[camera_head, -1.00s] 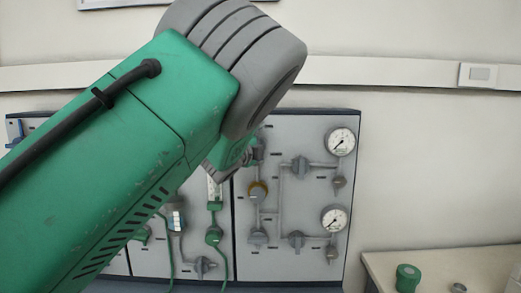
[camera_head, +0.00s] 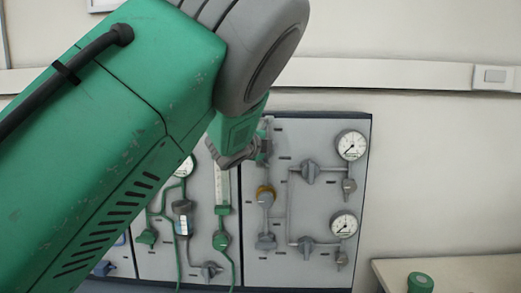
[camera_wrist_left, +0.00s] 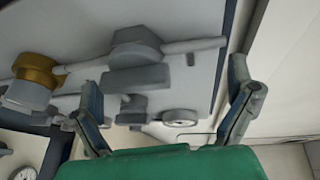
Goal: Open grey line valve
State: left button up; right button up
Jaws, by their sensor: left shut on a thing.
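The grey line valve with its bar handle (camera_wrist_left: 137,78) sits on a grey pipe in the left wrist view, beside a brass-yellow collar (camera_wrist_left: 37,72). Finger contact is not clear in this view. My right gripper is in neither view.
Two dial gauges (camera_head: 351,145) and several other grey valves (camera_head: 309,171) stick out from the right panel. Green-piped fittings (camera_head: 221,240) stand on the panel to its left. A bench (camera_head: 455,270) with a green cap (camera_head: 420,282) is at lower right. My arm hides the upper left.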

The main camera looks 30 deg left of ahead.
pick_arm(q)
jog(key=f+b+v, duration=0.1)
jog(key=b+v, duration=0.2)
jog(key=v, duration=1.3)
jog(key=shift+d, duration=0.4)
dwell(0.4)
jog(key=shift+a+f, duration=0.1)
jog(key=shift+f, duration=0.05)
dwell(0.6)
